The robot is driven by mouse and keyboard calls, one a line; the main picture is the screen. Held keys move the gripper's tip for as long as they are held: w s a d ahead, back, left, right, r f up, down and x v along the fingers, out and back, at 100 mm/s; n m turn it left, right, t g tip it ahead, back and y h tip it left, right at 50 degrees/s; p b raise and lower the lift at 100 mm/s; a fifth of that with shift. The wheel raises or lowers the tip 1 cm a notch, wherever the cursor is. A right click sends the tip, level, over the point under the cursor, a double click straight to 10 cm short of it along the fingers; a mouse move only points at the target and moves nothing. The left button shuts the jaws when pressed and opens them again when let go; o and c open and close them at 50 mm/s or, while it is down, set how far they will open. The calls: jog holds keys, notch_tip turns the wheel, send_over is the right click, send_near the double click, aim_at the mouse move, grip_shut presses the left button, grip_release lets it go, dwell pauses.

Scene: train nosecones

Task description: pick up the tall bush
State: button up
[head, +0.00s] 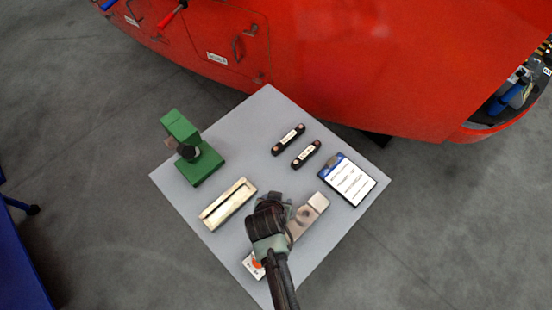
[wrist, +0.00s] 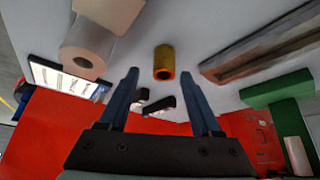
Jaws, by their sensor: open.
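The tall bush is most likely the short yellow-brown hollow cylinder (wrist: 164,64) in the wrist view. It appears upright on the grey sheet, with its dark bore showing. My gripper (wrist: 158,77) is open and empty, with blue fingers spread wide. In the wrist view the bush lies between the fingertip lines, a little beyond the tips, apart from both. In the head view my gripper (head: 268,208) is over the front middle of the sheet, and the bush is hidden by my arm.
A red train nose (head: 380,70) stands behind.

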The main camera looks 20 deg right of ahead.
jog(key=shift+x, duration=1.45)
jog(key=shift+a, duration=0.1)
grip_shut()
